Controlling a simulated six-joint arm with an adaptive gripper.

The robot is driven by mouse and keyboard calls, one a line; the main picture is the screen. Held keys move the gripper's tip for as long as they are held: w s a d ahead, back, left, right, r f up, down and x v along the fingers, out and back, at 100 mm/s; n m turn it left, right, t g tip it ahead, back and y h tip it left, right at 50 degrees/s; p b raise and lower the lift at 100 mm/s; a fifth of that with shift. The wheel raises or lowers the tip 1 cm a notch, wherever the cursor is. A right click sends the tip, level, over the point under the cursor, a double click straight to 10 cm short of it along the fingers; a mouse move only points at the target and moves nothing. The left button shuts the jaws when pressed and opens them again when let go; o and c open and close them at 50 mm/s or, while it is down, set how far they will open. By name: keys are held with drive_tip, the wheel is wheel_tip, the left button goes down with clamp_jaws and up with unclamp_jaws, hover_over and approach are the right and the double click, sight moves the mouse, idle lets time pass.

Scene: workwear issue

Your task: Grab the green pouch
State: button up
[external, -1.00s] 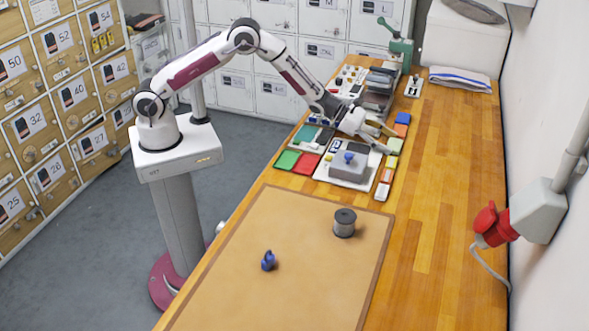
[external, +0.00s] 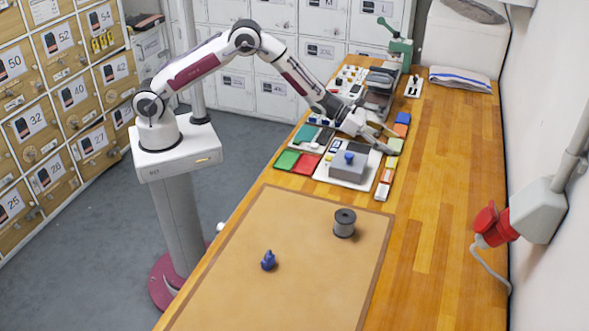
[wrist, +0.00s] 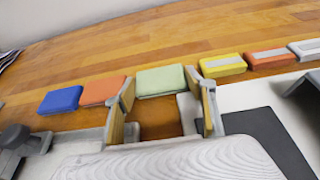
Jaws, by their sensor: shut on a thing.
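The green pouch (wrist: 162,82) is a small pale green block-like packet. It lies on the wooden bench, at the right end of my arm in the external view (external: 395,146). My gripper (wrist: 160,84) has one finger at each end of the pouch in the wrist view and is shut on it. The pouch appears still at bench level. In the external view my gripper (external: 388,140) partly covers the space beside it.
Orange (wrist: 103,90) and blue (wrist: 60,100) packets lie to its left in the wrist view, a yellow one (wrist: 222,65) to its right. A grey box with a blue knob (external: 348,160) stands close by. A spool (external: 344,223) sits on the brown mat (external: 300,215).

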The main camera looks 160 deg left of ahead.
wheel_tip(320, 180, up, 10)
idle(0.9)
